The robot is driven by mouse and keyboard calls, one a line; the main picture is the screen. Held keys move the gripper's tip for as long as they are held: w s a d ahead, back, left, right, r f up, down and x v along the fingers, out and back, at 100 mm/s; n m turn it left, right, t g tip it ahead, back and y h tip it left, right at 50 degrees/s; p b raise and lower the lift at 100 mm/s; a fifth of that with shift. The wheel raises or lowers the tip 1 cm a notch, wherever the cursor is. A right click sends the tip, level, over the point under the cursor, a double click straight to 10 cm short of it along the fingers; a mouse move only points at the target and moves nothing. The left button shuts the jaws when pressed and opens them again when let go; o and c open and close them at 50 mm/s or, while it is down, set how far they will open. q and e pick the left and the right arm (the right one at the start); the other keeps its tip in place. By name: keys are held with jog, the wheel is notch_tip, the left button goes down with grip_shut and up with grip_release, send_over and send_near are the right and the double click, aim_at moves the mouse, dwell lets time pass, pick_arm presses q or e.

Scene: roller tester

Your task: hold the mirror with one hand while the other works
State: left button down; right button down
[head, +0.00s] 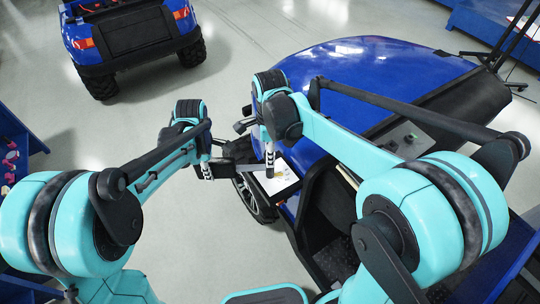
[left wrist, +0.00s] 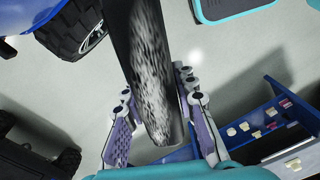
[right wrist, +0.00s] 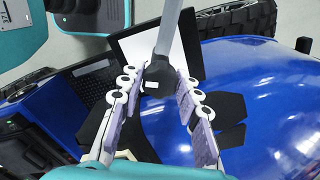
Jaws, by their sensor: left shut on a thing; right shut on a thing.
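The mirror (left wrist: 158,75) is a long dark piece with a speckled grey face in the left wrist view. Its lower end lies between the fingers of my left gripper (left wrist: 155,130), which is shut on it. In the head view the mirror (head: 238,168) reaches from my left gripper (head: 207,168) toward the blue vehicle's side. My right gripper (right wrist: 160,105) is shut on a tool with a black body (right wrist: 155,85) and a grey shaft (right wrist: 168,30). In the head view the tool's shaft (head: 269,160) stands nearly upright beside the mirror's right end. Whether they touch is unclear.
The blue vehicle (head: 370,65) fills the right, with a white sheet (head: 282,178) at its side near the tool and a wheel (head: 255,200) below. A second blue vehicle (head: 130,35) stands back left. A blue bin (head: 15,150) is at the left edge. Floor between is clear.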

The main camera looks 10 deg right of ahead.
jog(key=m, duration=0.3)
jog(key=shift+m, duration=0.4)
jog(key=c, duration=0.8)
grip_release()
jog(key=shift+o, duration=0.2)
jog(key=shift+r, duration=0.1)
jog(key=shift+r, duration=2.9)
